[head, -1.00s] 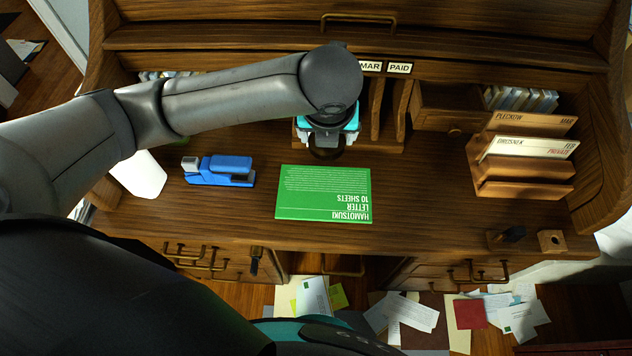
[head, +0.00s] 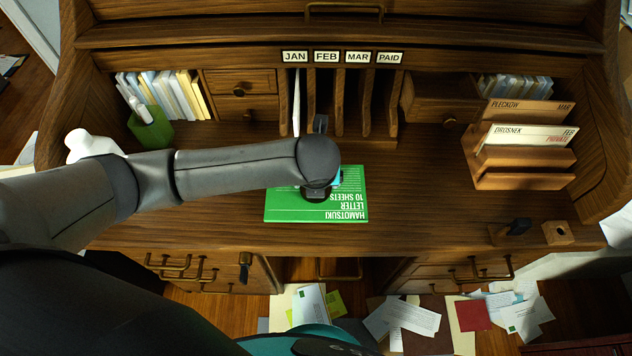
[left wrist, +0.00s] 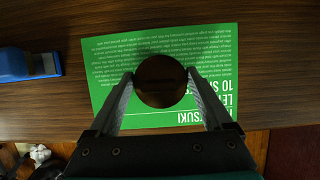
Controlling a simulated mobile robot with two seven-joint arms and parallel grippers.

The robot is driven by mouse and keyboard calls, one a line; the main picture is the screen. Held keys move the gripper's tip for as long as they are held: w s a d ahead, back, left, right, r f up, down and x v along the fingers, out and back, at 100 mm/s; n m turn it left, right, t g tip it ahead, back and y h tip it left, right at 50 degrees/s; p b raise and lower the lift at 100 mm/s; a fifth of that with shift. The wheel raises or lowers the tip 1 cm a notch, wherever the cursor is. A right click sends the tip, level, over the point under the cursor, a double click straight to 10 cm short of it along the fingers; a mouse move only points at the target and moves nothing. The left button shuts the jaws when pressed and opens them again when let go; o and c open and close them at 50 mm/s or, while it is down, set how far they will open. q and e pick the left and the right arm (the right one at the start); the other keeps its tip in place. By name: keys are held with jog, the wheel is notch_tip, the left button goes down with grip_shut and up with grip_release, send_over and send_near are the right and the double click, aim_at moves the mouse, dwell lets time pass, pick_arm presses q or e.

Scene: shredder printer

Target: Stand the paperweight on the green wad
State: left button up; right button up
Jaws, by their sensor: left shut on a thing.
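The green wad (head: 285,208), a flat pack with white print, lies on the desk top near its front edge; it also fills the middle of the left wrist view (left wrist: 110,65). My left gripper (left wrist: 166,88) is shut on the paperweight (left wrist: 161,82), a dark brown round piece seen from above between the two fingers. In the head view my left gripper (head: 318,190) is over the wad, with my forearm hiding part of it. I cannot tell whether the paperweight touches the wad. My right gripper is not in view.
A blue stapler (left wrist: 28,64) lies left of the wad. A green cup (head: 150,127) and a white bottle (head: 92,145) stand at the left. A wooden card rack (head: 522,181) stands at the right, a small wooden block (head: 557,233) in front. Desk right of the wad is clear.

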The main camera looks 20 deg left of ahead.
pick_arm(q)
jog(key=shift+r, duration=0.1)
jog(key=o, duration=1.5)
jog(key=p+v, duration=0.4)
jog(key=v, duration=0.8)
